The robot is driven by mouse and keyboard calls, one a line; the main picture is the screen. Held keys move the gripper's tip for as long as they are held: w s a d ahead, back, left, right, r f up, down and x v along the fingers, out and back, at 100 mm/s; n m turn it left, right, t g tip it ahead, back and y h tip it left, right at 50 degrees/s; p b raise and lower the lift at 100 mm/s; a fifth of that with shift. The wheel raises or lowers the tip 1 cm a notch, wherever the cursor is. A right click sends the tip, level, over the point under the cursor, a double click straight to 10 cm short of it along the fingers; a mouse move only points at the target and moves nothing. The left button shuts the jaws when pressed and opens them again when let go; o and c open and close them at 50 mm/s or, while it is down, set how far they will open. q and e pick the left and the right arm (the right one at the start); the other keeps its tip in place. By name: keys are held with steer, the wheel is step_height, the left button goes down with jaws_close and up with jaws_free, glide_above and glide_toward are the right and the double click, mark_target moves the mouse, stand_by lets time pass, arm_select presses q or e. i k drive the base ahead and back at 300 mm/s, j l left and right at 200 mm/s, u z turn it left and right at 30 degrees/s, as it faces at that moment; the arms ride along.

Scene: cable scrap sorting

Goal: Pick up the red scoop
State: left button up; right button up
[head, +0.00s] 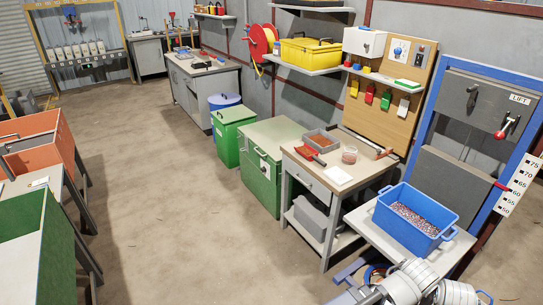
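The red scoop (306,153) lies on the top of the small grey workbench (338,190), near its left edge. Its dark handle points to the lower right. White and grey links of my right arm show at the bottom edge, well below the scoop and in front of the blue bin. Blue-grey parts at the arm's left end may belong to my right gripper; its fingers cannot be made out clearly. My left gripper is not in view.
A blue bin (413,228) of granules stands on a table at right. A green cabinet (262,170) adjoins the bench.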

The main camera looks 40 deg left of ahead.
mark_target(310, 154)
steer(key=u, duration=1.15)
